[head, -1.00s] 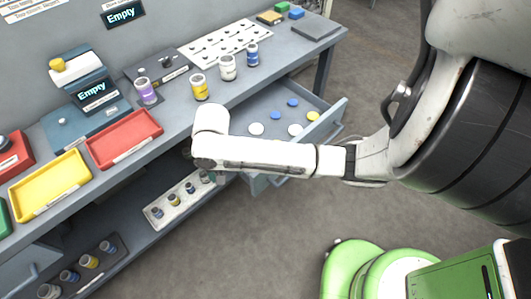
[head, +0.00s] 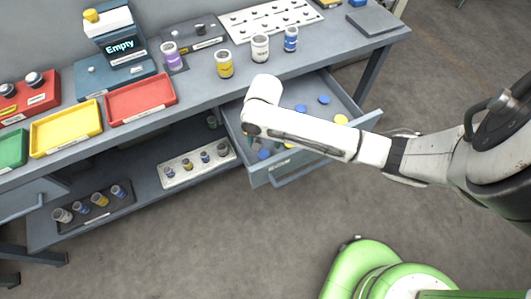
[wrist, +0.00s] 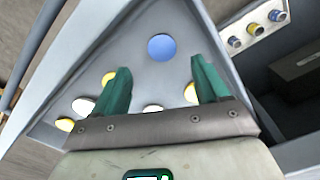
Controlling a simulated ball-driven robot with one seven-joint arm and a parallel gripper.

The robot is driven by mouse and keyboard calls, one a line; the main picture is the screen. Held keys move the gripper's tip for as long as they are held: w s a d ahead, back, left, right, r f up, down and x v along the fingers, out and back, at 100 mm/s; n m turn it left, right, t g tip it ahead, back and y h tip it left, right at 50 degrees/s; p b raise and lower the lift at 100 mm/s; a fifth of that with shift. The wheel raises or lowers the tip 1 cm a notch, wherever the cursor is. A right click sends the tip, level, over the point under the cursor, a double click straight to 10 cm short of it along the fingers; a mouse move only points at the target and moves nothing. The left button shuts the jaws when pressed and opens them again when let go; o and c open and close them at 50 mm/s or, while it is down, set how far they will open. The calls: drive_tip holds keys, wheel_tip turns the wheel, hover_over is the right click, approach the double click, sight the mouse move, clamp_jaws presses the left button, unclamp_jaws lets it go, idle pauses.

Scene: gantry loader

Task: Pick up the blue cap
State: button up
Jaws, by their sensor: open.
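A round blue cap (wrist: 162,47) lies flat on the floor of the open drawer (head: 358,118) in the wrist view. My gripper (wrist: 160,84) has its two green fingers apart, with nothing between them. The blue cap shows just beyond the fingertips, roughly centred between them, and no finger touches it. In the head view two blue caps show in the drawer, one (head: 323,99) toward the back and another (head: 301,108) beside my arm. My arm hides much of the drawer and most of my gripper there.
White and yellow caps lie in the drawer, among them a yellow cap (wrist: 190,92) by the right finger. The drawer walls stand around them. A tray of small jars (head: 197,165) sits on the lower shelf. Jars and coloured trays stand on the bench above.

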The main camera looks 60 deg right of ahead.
drive_tip(key=shift+w+a+f, duration=0.1)
drive_tip(key=shift+f, duration=3.05)
drive_tip(key=c, duration=1.1)
wheel_tip(320, 180, up, 10)
drive_tip(key=shift+p, duration=0.3)
drive_tip(key=shift+r, duration=0.15)
wheel_tip(320, 180, up, 4)
drive_tip(key=p, duration=0.7)
hover_over(264, 153)
drive_tip(key=shift+r, duration=0.1)
